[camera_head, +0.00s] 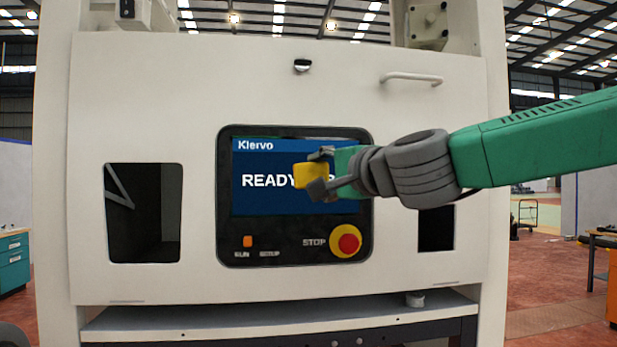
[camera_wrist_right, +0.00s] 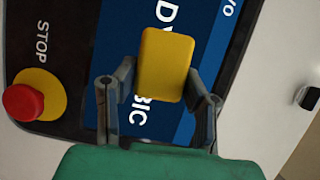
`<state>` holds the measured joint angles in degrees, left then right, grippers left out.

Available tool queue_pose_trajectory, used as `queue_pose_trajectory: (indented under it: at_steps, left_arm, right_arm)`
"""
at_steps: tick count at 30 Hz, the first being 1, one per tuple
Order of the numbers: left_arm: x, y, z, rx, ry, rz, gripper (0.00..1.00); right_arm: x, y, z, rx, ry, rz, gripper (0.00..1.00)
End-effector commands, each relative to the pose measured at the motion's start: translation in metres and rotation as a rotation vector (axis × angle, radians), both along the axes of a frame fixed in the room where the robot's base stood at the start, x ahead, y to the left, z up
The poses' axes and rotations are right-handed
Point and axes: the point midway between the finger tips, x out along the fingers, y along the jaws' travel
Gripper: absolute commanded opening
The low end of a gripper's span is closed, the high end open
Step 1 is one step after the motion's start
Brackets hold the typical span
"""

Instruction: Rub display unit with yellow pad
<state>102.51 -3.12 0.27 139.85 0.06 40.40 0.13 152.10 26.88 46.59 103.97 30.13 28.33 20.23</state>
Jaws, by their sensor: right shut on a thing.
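The display unit (camera_head: 262,195) is a black-framed panel with a blue screen on the front of a white machine. Its screen reads "Klervo" and "READY", with the rest of the line covered. My right gripper (camera_head: 321,174) is shut on the yellow pad (camera_head: 309,176) and holds it in front of the right half of the screen. In the right wrist view the pad (camera_wrist_right: 166,64) sits between the fingers, over the screen (camera_wrist_right: 208,50). I cannot tell whether the pad touches the screen. My left gripper is not in view.
A red stop button (camera_head: 347,241) on a yellow base sticks out below the screen, near my right gripper. An orange button (camera_head: 247,241) is at the lower left of the panel. A white handle (camera_head: 411,78) and a dark opening (camera_head: 144,213) are on the machine front.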

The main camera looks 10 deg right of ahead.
Motion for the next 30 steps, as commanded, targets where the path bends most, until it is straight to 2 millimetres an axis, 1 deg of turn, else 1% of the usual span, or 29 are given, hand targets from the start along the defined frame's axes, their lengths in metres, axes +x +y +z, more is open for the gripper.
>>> queue_pose_trajectory:
  at_steps: [1,5,11,14,24,30]
  left_arm:
    - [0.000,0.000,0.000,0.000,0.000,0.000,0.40]
    - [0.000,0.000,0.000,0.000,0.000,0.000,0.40]
    - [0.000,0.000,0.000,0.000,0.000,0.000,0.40]
    - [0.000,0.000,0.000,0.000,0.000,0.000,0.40]
    - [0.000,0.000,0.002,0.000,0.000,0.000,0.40]
    - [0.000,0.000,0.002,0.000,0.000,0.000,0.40]
  right_arm:
    - [0.001,-0.007,0.001,0.002,0.000,-0.004,0.11]
    - [0.001,-0.016,0.001,0.001,-0.001,-0.005,0.11]
    - [-0.001,-0.016,0.001,-0.001,-0.002,-0.003,0.11]
    - [-0.001,-0.011,0.000,-0.002,-0.001,-0.002,0.11]
    - [0.002,0.020,0.001,-0.002,-0.002,-0.002,0.11]
    - [0.002,0.024,0.000,-0.001,-0.001,-0.002,0.11]
